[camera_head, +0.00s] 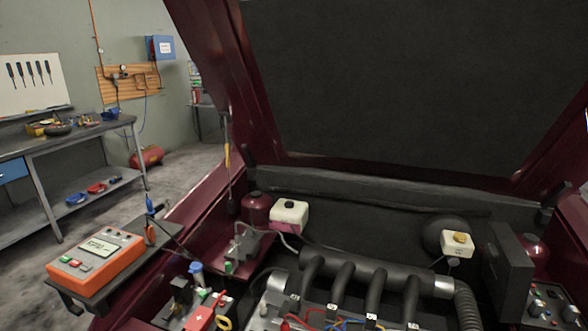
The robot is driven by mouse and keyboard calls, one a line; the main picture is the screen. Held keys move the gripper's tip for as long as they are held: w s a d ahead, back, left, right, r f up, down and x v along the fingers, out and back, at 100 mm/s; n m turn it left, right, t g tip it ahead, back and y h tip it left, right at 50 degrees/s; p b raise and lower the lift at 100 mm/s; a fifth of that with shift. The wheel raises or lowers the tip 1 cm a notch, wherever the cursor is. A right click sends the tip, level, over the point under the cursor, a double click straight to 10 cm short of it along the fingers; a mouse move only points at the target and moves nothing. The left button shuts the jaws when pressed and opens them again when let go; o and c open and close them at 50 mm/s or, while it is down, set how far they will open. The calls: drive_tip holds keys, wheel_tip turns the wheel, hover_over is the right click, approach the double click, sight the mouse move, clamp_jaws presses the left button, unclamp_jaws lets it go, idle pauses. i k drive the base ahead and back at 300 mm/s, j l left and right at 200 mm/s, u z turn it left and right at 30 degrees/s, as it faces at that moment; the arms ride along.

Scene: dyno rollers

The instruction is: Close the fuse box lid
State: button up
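A fuse box (548,306) sits at the lower right of the engine bay in the head view, its upper face showing several small parts. A black panel that looks like its lid (512,262) stands upright along the left side of the box, so the box is open from above. The lower part of the box is cut off by the frame's edge. My gripper is not in view.
A raised dark red hood fills the top. Black manifold pipes (345,284) fill the middle. An orange tester (96,260) and a red-topped battery (200,318) are at the left.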

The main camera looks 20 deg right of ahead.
sight(508, 271)
drive_tip(key=i+j+z, duration=0.15)
drive_tip(key=z, duration=0.25)
drive_tip(key=i+j+z, duration=0.3)
drive_tip(key=z, duration=0.15)
drive_tip(key=i+j+z, duration=0.15)
drive_tip(key=j+z, duration=0.25)
drive_tip(key=i+j+z, duration=0.1)
drive_tip(key=z, duration=0.35)
drive_tip(key=j, duration=0.1)
